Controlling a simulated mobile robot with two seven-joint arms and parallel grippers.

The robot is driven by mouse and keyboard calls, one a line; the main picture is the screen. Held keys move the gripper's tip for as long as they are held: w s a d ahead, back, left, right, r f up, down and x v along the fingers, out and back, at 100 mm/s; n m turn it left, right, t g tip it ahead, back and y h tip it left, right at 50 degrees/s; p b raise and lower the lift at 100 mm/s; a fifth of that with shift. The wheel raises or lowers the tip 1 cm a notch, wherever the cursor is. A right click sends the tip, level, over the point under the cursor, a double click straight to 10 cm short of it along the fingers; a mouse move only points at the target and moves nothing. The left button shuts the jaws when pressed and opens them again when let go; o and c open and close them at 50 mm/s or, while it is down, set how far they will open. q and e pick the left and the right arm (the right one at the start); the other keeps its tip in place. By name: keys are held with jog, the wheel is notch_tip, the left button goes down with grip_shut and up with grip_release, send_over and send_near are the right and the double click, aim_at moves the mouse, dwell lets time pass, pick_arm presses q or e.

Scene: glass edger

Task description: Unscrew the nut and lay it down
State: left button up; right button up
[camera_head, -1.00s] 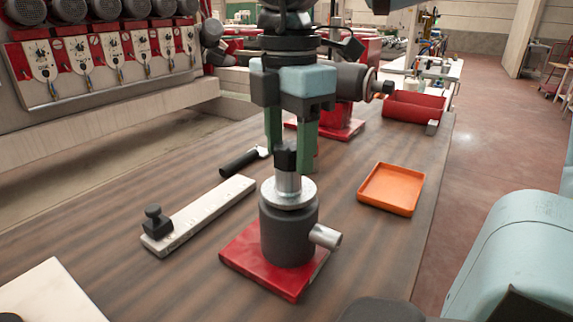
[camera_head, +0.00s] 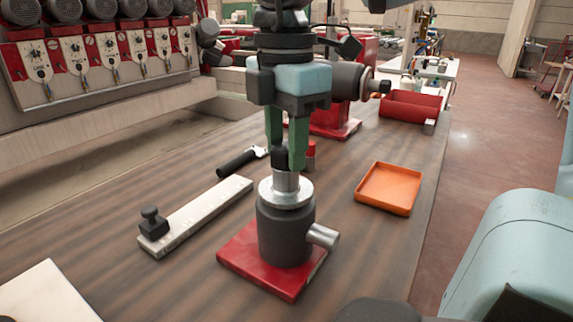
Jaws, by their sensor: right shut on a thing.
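A dark grey upright cylinder (camera_head: 287,235) stands on a red base plate (camera_head: 240,258), with a silver flange (camera_head: 300,192) on top and a silver side stub (camera_head: 322,236). A short silver post (camera_head: 286,180) rises from the flange. My right gripper (camera_head: 285,155) points straight down over it, its green fingers shut around a small dark piece at the top of the post, which I take as the nut. The fingers partly hide it, and I cannot tell whether it still touches the post. My left gripper is not in view.
An orange tray (camera_head: 405,208) lies empty to the right. A pale bar with a black knob (camera_head: 195,220) and a black-handled tool (camera_head: 236,163) lie to the left. Red bins (camera_head: 410,106) and a small red-topped item (camera_head: 310,152) stand behind. The table between fixture and tray is clear.

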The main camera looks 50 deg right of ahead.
jog(key=n, duration=0.4)
jog(key=shift+p, duration=0.35)
jog(key=n, duration=0.4)
jog(key=n+p, duration=0.1)
jog(key=n, duration=0.2)
jog(key=shift+n, duration=0.4)
jog(key=n, duration=0.3)
jog(key=shift+r+n+p, duration=0.1)
jog(key=shift+n+p, duration=0.2)
jog(key=n+p, duration=0.1)
jog(key=n, duration=1.1)
jog(key=shift+p, duration=0.3)
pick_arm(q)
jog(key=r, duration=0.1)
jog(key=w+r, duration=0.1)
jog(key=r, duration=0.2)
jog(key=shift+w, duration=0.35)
pick_arm(e)
jog(key=o, duration=1)
jog(key=shift+c, duration=0.2)
